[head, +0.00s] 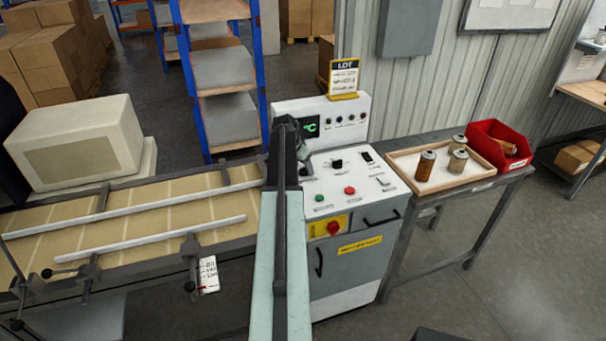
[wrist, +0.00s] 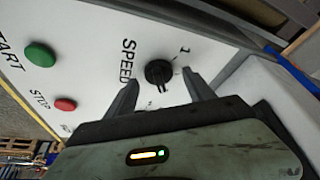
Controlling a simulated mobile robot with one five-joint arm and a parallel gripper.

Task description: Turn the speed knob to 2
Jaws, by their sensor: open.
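The speed knob (wrist: 159,72) is a round black dial on the white panel, beside the word SPEED. A printed 1 and short tick marks stand near it. I cannot tell for sure which number it points to, and I see no readable 2. In the head view a dark knob (head: 336,164) on the sloped panel appears to be the same one. My gripper (wrist: 161,92) is open, its two fingers apart on either side below the knob in the wrist view. No contact shows. In the head view my gripper (head: 303,158) is dark and partly hidden, left of the knob.
A green START button (head: 320,197) and a red STOP button (head: 350,190) lie nearer on the panel. A tray (head: 476,180) with several cartridges and a red bin (head: 487,135) stand on the side table.

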